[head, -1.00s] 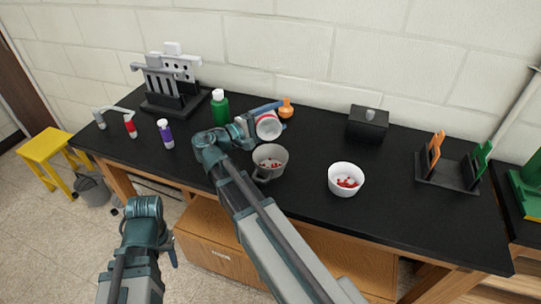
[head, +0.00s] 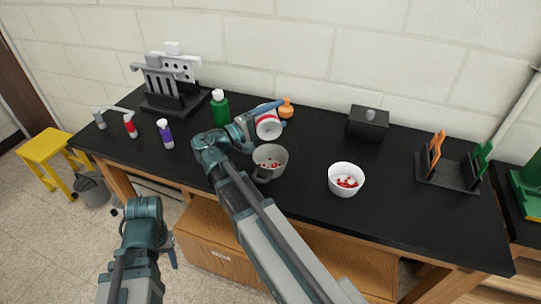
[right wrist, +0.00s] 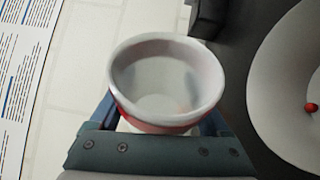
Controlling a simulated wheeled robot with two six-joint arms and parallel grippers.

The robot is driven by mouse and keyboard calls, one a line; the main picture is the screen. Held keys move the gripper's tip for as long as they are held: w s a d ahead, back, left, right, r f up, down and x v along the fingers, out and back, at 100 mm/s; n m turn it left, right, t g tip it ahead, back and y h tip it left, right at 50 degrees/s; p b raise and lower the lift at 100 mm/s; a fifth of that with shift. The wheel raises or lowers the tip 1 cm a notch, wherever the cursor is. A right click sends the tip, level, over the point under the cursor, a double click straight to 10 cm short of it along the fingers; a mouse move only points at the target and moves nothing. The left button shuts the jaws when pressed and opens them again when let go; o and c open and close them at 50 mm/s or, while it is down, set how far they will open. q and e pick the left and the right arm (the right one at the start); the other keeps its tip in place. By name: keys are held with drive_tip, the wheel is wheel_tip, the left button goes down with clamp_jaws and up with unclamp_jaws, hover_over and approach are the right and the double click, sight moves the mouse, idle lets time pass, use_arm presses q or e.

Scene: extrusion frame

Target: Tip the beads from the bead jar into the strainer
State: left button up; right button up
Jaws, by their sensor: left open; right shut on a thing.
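The bead jar (head: 268,126), white with a red band, is tipped on its side just behind the grey strainer (head: 283,161). My right gripper (head: 247,125) is shut on the jar. In the right wrist view the jar (right wrist: 165,85) sits between the fingers of the right gripper (right wrist: 163,118), and its inside shows no beads. The strainer has a handle at its front and holds red and white beads (head: 269,163). My left gripper (head: 172,256) is open and empty, low in front of the bench; its fingers are partly hidden.
A white bowl (head: 346,187) with red and white beads stands right of the strainer. Behind are an orange flask (head: 286,108) and a black box (head: 367,125). A green bottle (head: 219,108) and a purple bottle (head: 166,135) stand left. The bench right of the bowl is clear up to a rack (head: 450,176).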

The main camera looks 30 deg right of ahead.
drive_tip(key=shift+s+a+f+m+h+b, duration=0.1)
drive_tip(key=shift+s+f+m+h+b, duration=0.2)
drive_tip(key=shift+m+b, duration=0.65)
drive_tip(key=shift+s+a+r+m+g+h+b, duration=0.2)
drive_tip(key=shift+s+r+m+g+h, duration=0.15)
drive_tip(key=shift+m, duration=0.65)
drive_tip(key=shift+s+a+r+m+g+h+b, duration=0.1)
drive_tip(key=shift+s+r+m+g+h+b, duration=0.25)
drive_tip(key=shift+m, duration=0.6)
idle(0.5)
drive_tip(key=shift+s+r+p, duration=0.1)
drive_tip(key=shift+r+p, duration=0.2)
drive_tip(key=shift+s+a+r+m+g+h+p, duration=0.1)
drive_tip(key=shift+s+r+m+g+p, duration=0.2)
drive_tip(key=shift+r+m, duration=0.35)
drive_tip(key=shift+s+a+r+m+g+h+p, duration=0.1)
drive_tip(key=shift+s+r+m+g+p, duration=0.2)
drive_tip(key=shift+r+m, duration=0.35)
drive_tip(key=shift+s+a+r+m+g+h+p, duration=0.1)
drive_tip(key=shift+s+r+m+g+p, duration=0.2)
drive_tip(key=shift+m, duration=0.6)
drive_tip(key=shift+s+a+r+m+g, duration=0.1)
drive_tip(key=shift+s+m+g, duration=0.15)
drive_tip(key=shift+m, duration=0.35)
drive_tip(key=shift+s+a+r+m+g, duration=0.15)
drive_tip(key=shift+m+g, duration=0.2)
drive_tip(key=shift+m, duration=0.25)
